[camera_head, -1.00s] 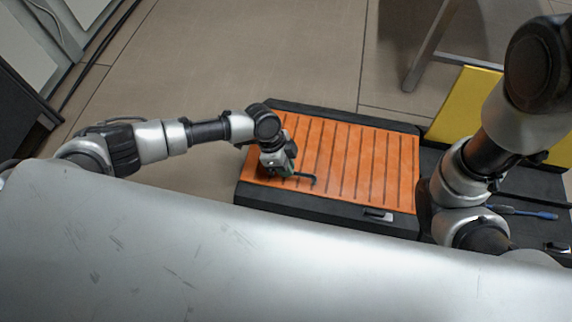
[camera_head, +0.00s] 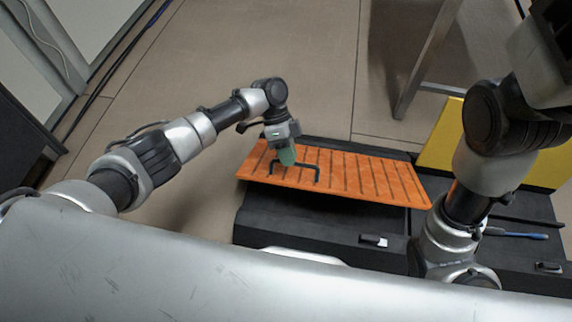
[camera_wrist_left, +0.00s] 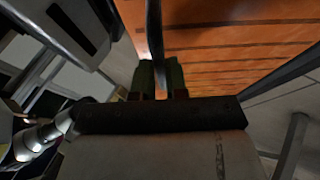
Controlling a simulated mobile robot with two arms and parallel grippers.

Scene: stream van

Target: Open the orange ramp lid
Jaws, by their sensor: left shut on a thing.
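The orange ramp lid (camera_head: 350,176), ribbed with dark lines, is tilted up off the black box (camera_head: 320,222), with a dark gap under its near edge. A black bar handle (camera_head: 306,166) stands on the lid's left part. My left gripper (camera_head: 287,158) is shut on this handle. In the left wrist view, the two green fingers (camera_wrist_left: 160,76) close around the dark handle bar (camera_wrist_left: 153,35), with the orange slatted lid (camera_wrist_left: 220,50) beyond. My right arm comes in at the right; its gripper is hidden or outside the views.
A yellow panel (camera_head: 445,142) stands behind the box at the right. A blue tool (camera_head: 520,235) lies on the black surface at the right. A grey metal leg (camera_head: 425,65) stands behind.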

